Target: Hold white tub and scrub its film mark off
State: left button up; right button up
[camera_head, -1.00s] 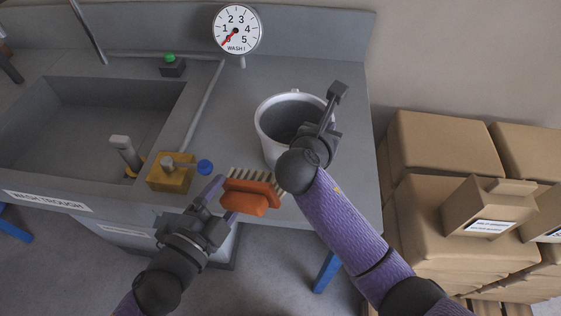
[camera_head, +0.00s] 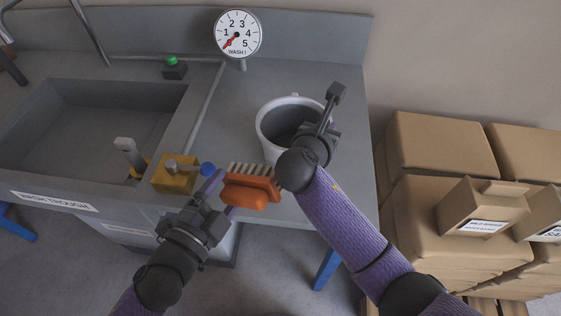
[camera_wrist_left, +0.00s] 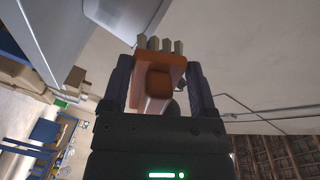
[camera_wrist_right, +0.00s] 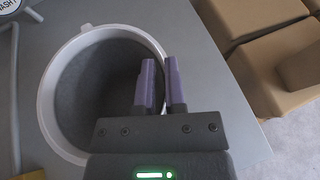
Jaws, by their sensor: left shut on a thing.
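The white tub (camera_head: 268,138) stands upright on the grey worktop, its dark inside facing up. My right gripper (camera_head: 328,108) is at the tub's right rim. In the right wrist view its fingers (camera_wrist_right: 161,85) straddle the tub's wall (camera_wrist_right: 48,105), closed narrowly on it. My left gripper (camera_head: 219,190) is shut on an orange brush (camera_head: 250,192) with pale bristles, held in front of the tub, near the worktop's front edge. The brush also shows between the fingers in the left wrist view (camera_wrist_left: 158,82). Brush and tub look apart. I see no film mark on the visible tub surface.
The wash trough (camera_head: 95,130) lies left. A dial (camera_head: 237,34) and a green button (camera_head: 172,60) stand at the back. Cardboard boxes (camera_head: 440,150) fill the right side.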

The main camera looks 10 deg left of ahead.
jog(key=o, duration=0.6)
jog(key=shift+c, duration=0.2)
notch_tip(320, 180, up, 10)
pick_arm(q)
notch_tip(320, 180, up, 7)
jog(key=p, duration=0.6)
jog(key=shift+r+p, duration=0.3)
jog(key=shift+p, duration=0.15)
jog(key=shift+f, duration=0.1)
pick_arm(e)
jog(key=v, duration=0.5)
jog(key=shift+s+a+r, duration=0.1)
jog(key=shift+s, duration=0.3)
